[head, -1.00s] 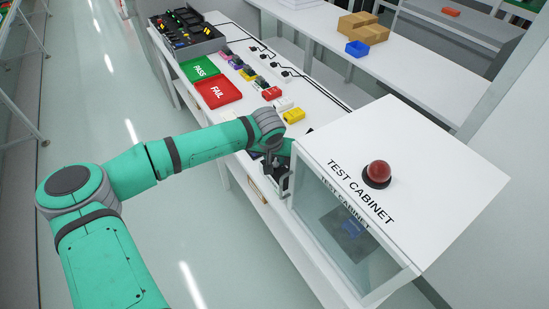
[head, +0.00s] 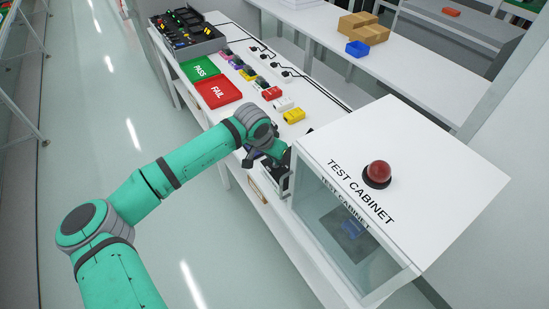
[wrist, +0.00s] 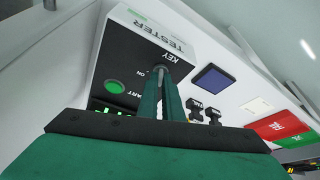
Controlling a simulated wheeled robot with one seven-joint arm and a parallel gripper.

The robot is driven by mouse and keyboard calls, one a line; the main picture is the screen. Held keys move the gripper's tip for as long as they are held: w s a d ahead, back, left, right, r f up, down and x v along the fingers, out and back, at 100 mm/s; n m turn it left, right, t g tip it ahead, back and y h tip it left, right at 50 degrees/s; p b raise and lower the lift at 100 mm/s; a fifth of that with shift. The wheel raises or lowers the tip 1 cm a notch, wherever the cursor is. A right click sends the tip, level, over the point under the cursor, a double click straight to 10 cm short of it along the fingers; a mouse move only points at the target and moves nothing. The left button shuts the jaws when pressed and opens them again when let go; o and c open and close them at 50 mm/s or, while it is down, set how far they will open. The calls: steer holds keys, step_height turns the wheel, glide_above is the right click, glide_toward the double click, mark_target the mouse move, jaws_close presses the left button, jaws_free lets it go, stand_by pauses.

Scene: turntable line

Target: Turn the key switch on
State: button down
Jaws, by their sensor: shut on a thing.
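The white tester panel (wrist: 180,46) fills the upper middle of the wrist view, with KEY and ON printed on it. The key switch (wrist: 159,68) shows only as a small metallic bit at my fingertips. My gripper (wrist: 161,79) is shut on the key, and its green fingers hide most of it. Which way the key points cannot be told. In the head view my gripper (head: 284,158) is by the left side of the test cabinet (head: 405,160), where the arm and cabinet hide the key.
A green start button (wrist: 114,87) sits left of the fingers, and a dark screen (wrist: 218,84) to the right. The green PASS tray (head: 200,70) and red FAIL tray (head: 218,92) lie farther along the bench. A red dome (head: 377,174) tops the cabinet.

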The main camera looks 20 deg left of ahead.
steer(key=m+h, duration=0.1)
steer(key=m, duration=0.2)
steer(key=m+g+h, duration=0.1)
steer(key=m, duration=0.2)
steer(key=shift+w+a+f, duration=0.1)
steer(key=shift+a, duration=0.05)
steer(key=m+g, duration=0.1)
steer(key=m, duration=0.1)
steer(key=m+h, duration=0.1)
steer(key=m, duration=0.1)
steer(key=shift+w+m+g, duration=0.2)
steer(key=shift+m+g, duration=0.1)
steer(key=shift+g, duration=0.1)
steer(key=shift+a+m, duration=0.25)
steer(key=shift+m, duration=0.35)
steer(key=shift+m+g, duration=0.4)
steer(key=shift+m, duration=0.1)
steer(key=shift+w, duration=0.1)
steer(key=shift+d, duration=0.1)
steer(key=c, duration=1.9)
jaws_free()
steer(key=shift+r, duration=0.2)
